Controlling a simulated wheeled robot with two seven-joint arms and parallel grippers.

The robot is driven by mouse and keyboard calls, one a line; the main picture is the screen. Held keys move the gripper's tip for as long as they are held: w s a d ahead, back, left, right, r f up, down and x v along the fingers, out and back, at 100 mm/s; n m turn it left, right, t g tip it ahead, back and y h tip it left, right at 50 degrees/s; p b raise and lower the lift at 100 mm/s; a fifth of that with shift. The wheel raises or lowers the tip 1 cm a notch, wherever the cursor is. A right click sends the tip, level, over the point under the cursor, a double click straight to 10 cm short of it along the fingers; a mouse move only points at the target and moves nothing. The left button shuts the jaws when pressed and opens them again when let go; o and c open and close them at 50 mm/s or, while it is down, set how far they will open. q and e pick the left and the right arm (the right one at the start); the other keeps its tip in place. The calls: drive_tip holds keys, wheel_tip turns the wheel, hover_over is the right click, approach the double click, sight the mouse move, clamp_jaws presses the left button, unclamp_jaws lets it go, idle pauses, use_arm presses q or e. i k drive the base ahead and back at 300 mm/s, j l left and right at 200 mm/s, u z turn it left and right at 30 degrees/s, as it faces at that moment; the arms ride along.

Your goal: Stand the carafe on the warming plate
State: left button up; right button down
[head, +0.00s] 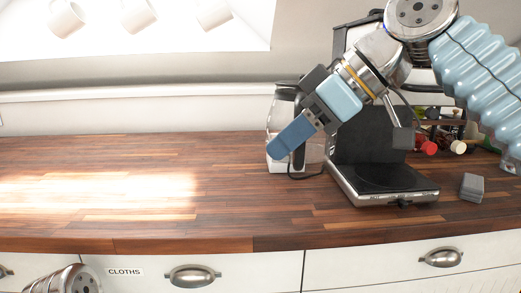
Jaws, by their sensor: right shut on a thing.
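The carafe (273,117), clear glass with a dark lid and dark handle, is at the back of the counter, left of the coffee machine. My right gripper (292,135) reaches down-left across it and is shut on it, apparently at the handle; its blue finger hides much of the carafe and the grip itself. I cannot tell whether the carafe's base touches the counter. The warming plate (385,178) is a dark disc on the machine's silver-edged base, and it is bare. Only a metal part of my left arm shows at the bottom left; its gripper is out of frame.
The coffee machine's dark body (365,135) rises behind the plate. A grey block (472,187) lies to its right, and a rack with red- and white-ended items (440,140) stands behind. A black cord (308,177) lies beside the machine. The wooden counter (120,190) is clear at left.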

sight(385, 180)
drive_tip(key=k, duration=1)
